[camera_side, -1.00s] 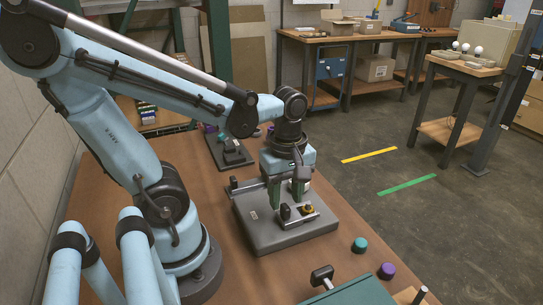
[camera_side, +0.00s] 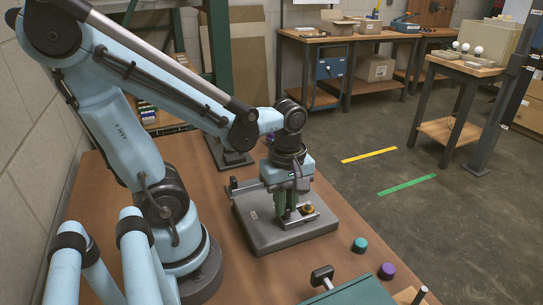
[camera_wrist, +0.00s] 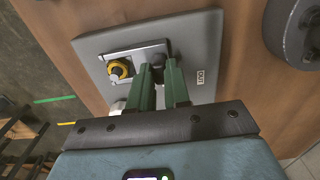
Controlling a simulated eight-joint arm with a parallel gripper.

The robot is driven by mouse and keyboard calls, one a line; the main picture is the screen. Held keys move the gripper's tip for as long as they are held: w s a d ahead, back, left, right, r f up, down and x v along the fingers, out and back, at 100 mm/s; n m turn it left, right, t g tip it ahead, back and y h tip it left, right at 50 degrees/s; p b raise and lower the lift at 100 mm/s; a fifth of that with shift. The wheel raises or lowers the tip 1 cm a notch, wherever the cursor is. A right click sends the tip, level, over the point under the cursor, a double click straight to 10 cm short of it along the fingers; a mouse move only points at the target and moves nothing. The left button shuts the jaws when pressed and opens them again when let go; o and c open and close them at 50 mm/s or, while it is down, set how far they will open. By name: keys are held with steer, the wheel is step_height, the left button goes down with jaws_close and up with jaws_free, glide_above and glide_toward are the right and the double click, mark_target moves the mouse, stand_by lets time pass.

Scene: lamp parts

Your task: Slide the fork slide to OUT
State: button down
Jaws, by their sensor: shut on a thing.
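The fork slide is on a grey base plate (camera_side: 262,232) on the bench. Its dark upright knob (camera_wrist: 157,50) shows just past my fingertips in the wrist view; in the side view the fingers mostly hide it. My gripper (camera_side: 286,208) is lowered over the plate. Its green fingers (camera_wrist: 157,68) are close together and shut on the knob. A yellow ring-shaped part (camera_wrist: 119,69) sits at the other end of the light metal slide plate (camera_wrist: 135,52), apart from the fingers. A small white label reading OUT (camera_wrist: 201,80) is on the base plate, right of the fingers.
A teal cap (camera_side: 360,244) and a purple cap (camera_side: 387,271) stand on the bench right of the plate. A teal box (camera_side: 350,293) with a black handle (camera_side: 321,276) is at the front. A dark fixture (camera_side: 234,158) stands behind. Bare wood lies in front of the plate.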

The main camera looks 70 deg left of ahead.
steer(key=shift+s, duration=0.1)
steer(key=shift+s, duration=2.9)
steer(key=c, duration=1.1)
jaws_free()
steer(key=shift+r, duration=0.1)
steer(key=shift+r, duration=5.95)
